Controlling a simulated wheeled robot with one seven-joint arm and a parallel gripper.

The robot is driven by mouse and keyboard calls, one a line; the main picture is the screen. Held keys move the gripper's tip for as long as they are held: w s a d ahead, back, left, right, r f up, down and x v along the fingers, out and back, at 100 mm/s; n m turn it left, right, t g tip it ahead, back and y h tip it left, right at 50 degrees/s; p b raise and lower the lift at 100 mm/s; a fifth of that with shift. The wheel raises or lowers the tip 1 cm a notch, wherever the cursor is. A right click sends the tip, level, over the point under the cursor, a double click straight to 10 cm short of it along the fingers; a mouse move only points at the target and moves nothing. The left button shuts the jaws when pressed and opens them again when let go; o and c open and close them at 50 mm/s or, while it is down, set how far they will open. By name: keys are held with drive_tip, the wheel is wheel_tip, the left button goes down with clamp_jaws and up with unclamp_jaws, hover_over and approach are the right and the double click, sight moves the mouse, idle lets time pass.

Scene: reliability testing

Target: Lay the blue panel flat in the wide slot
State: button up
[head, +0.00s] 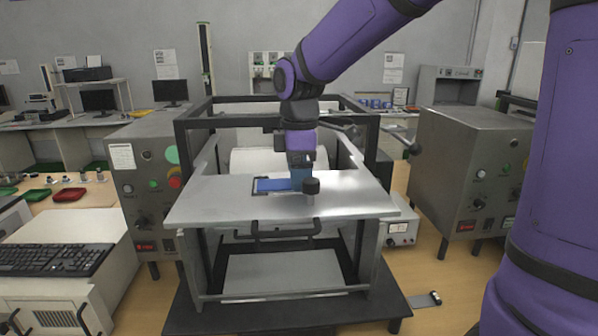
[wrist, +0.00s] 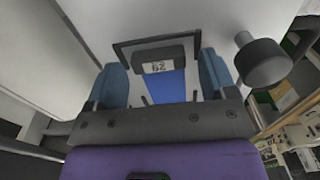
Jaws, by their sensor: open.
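The blue panel (head: 272,185) lies on the grey table top, inside or over a black-edged rectangular frame (head: 254,186). It looks flat, but I cannot tell whether it is fully seated. In the wrist view the panel (wrist: 167,86) shows between my fingers, with a dark block (wrist: 160,62) bearing a number at its far end. The black frame (wrist: 117,50) runs around that end. My gripper (head: 301,187) is low over the right end of the panel. In the wrist view my gripper (wrist: 162,72) has its blue fingers wide apart, one on each side of the panel, apparently not touching it.
A dark frame (head: 228,121) rises behind the table top (head: 353,198). The table's front and right areas are clear.

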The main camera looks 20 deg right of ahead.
wheel_tip(320, 180, up, 13)
drive_tip(key=s+d+f+m+t, duration=0.2)
drive_tip(key=s+d+f+m, duration=0.1)
drive_tip(key=s+m, duration=0.4)
drive_tip(key=s+d+f+m+t, duration=0.3)
drive_tip(key=s+m, duration=0.4)
drive_tip(key=s, duration=0.7)
wheel_tip(320, 180, down, 2)
drive_tip(key=shift+d, duration=0.45)
